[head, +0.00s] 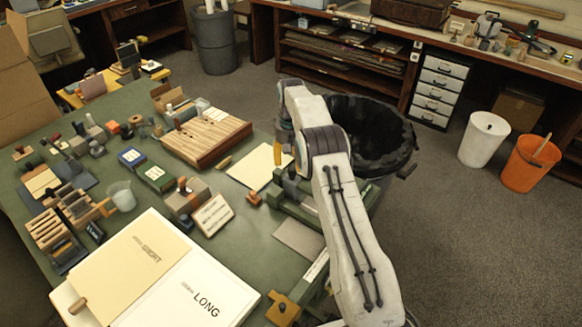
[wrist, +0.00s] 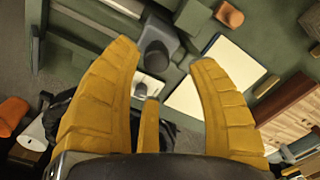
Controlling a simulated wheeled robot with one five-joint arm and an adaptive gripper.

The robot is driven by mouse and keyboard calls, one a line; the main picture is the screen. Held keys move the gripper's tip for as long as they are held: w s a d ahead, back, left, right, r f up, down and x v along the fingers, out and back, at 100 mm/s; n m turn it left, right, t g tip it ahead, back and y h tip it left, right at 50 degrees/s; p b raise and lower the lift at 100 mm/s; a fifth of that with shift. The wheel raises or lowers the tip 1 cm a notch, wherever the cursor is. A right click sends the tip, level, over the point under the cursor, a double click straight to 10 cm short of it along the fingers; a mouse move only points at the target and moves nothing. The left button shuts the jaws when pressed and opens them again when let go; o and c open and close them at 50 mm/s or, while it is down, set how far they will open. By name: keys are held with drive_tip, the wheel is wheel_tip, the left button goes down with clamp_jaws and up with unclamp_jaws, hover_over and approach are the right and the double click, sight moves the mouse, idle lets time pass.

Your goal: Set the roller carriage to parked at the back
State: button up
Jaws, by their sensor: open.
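A green press-like fixture (head: 305,212) stands at the right edge of the green table in the head view, partly hidden behind my arm. What looks like the roller carriage is a dark grey block with a rounded knob (wrist: 157,57) in the wrist view. My gripper (wrist: 163,55) is open, with its yellow fingers spread on either side of that knob in the picture. I cannot tell whether they touch it. In the head view my gripper (head: 278,155) hangs above the back end of the fixture, mostly hidden by my arm. The carriage's exact position along the fixture is unclear.
A pale sheet (head: 258,167) lies left of the fixture, and a grey plate (head: 299,240) lies in front. A wooden slatted box (head: 205,137), stamps and an open book (head: 190,285) crowd the table. A black-lined bin (head: 375,140) stands behind my arm.

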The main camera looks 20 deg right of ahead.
drive_tip(key=shift+r, duration=1.65)
drive_tip(key=shift+r, duration=0.35)
drive_tip(key=s+a+r+n+t, duration=0.1)
drive_tip(key=s+a+r, duration=0.2)
drive_tip(key=s+r, duration=0.6)
drive_tip(key=s+a+r+t, duration=0.1)
drive_tip(key=s+a+r, duration=0.1)
drive_tip(key=s+r, duration=0.65)
drive_tip(key=s+a+f+t, duration=0.1)
drive_tip(key=s, duration=1)
drive_tip(key=s+a+f+n+t, duration=0.1)
drive_tip(key=s+a, duration=0.1)
drive_tip(key=s, duration=1)
drive_tip(key=shift+t, duration=0.3)
drive_tip(key=shift+s, duration=0.15)
